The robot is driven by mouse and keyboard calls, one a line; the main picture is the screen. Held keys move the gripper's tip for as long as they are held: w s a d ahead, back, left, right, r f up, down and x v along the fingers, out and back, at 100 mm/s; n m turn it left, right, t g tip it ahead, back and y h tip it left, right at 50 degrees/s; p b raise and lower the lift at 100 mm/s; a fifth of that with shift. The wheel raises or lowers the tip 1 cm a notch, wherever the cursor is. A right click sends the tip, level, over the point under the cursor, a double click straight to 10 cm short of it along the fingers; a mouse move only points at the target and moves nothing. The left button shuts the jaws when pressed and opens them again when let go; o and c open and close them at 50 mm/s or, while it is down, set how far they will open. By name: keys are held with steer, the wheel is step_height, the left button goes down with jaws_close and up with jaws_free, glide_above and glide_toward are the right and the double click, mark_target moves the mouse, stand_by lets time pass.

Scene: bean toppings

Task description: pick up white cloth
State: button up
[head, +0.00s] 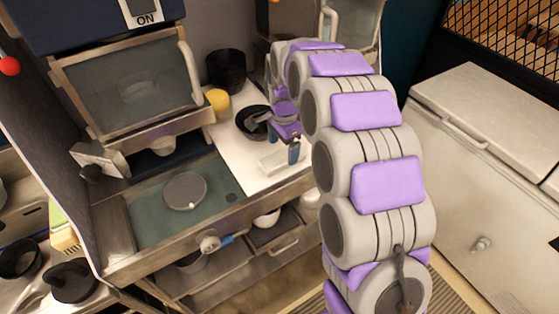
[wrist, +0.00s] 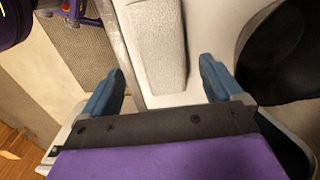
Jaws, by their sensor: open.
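The white cloth (wrist: 156,45) is a folded, textured white block on the pale counter in the wrist view. It lies beyond and between the fingertips of my gripper (wrist: 160,82). In the head view the cloth (head: 277,162) lies near the front edge of the white counter, just below my gripper (head: 296,148). My gripper is open and empty, with blue fingers spread apart. In the wrist view no finger visibly touches the cloth.
A dark bowl or pan (head: 253,122) stands beside my gripper on the white counter (head: 240,158). Black stacked bowls (head: 226,70) and a yellow item (head: 218,103) stand behind. A griddle with a round grey disc (head: 185,190) is to the left.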

mark_target(280, 156)
steer(key=f, duration=0.2)
steer(key=f+b, duration=0.1)
steer(key=f, duration=0.1)
steer(key=shift+w+d, duration=0.1)
steer(key=shift+w, duration=0.15)
steer(key=shift+a+f, duration=0.15)
steer(key=shift+a, duration=0.65)
steer(key=shift+c, duration=1.3)
steer(key=shift+d, duration=0.7)
steer(key=c, duration=0.4)
steer(key=shift+a, duration=0.2)
steer(key=c, duration=0.5)
steer(key=shift+s+a, duration=0.1)
steer(key=shift+a, duration=0.2)
